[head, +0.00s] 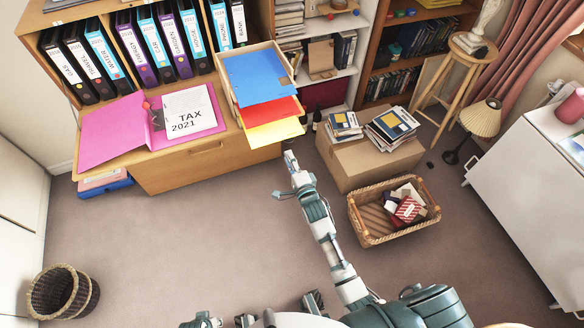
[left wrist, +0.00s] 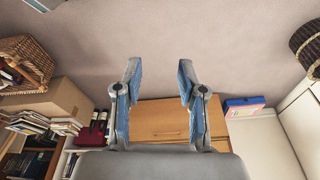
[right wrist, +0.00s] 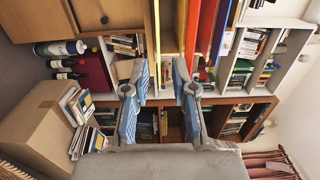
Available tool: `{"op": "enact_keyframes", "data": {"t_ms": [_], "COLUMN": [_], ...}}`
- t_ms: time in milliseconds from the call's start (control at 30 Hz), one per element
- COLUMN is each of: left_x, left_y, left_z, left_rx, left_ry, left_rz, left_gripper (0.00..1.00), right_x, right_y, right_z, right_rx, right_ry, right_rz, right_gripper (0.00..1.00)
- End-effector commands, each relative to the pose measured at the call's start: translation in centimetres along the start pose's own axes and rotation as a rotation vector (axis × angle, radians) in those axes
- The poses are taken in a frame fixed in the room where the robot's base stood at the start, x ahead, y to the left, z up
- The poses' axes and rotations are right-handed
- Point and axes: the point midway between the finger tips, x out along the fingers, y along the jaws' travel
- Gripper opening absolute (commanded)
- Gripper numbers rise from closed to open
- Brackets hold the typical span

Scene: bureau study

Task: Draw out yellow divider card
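The yellow divider card (head: 275,132) is the lowest of three coloured cards in an open wooden tray (head: 228,97) at the right end of the bureau. The red card (head: 270,112) and the blue card (head: 257,77) lie above it. My right gripper (head: 290,158) is just below the yellow card in the head view. In the right wrist view my right gripper (right wrist: 156,66) is open, with the yellow card (right wrist: 157,35) edge-on between its fingers in the picture; contact cannot be told. My left gripper (left wrist: 160,66) is open and empty, facing the floor and bureau front.
An open pink folder (head: 110,132) with TAX 2021 papers (head: 190,112) lies left of the tray. Binders (head: 130,45) stand behind. A cardboard box (head: 345,165) with books and a wicker basket (head: 367,230) stand right of my right arm. Left floor is mostly clear.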

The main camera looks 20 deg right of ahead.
Motion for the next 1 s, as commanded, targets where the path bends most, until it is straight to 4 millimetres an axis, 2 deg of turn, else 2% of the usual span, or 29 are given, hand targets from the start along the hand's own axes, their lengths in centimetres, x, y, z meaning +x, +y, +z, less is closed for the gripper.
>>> {"op": "enact_keyframes", "data": {"t_ms": [233, 400, 700, 1000], "left_x": [-2.5, -4.5, -5.7, -5.7], "left_y": [0.6, 0.4, 0.5, 1.3], "left_z": [-0.3, -0.4, -4.1, -6.8], "left_rx": [-0.002, -0.003, 0.002, 0.007], "left_ry": [0.008, 0.023, 0.210, 0.334], "left_rz": [-0.007, -0.006, 0.008, 0.011], "left_gripper": [0.40, 0.40, 0.40, 0.40], "right_x": [1.4, 2.8, 5.7, 8.2], "right_y": [0.5, 0.5, 0.5, 0.3], "right_z": [-0.8, -0.6, -0.1, -0.6], "right_rx": [0.003, 0.001, -0.003, 0.002], "right_ry": [0.000, -0.001, -0.001, 0.000], "right_rz": [0.003, 0.003, 0.005, 0.003], "right_gripper": [0.26, 0.26, 0.26, 0.26]}}
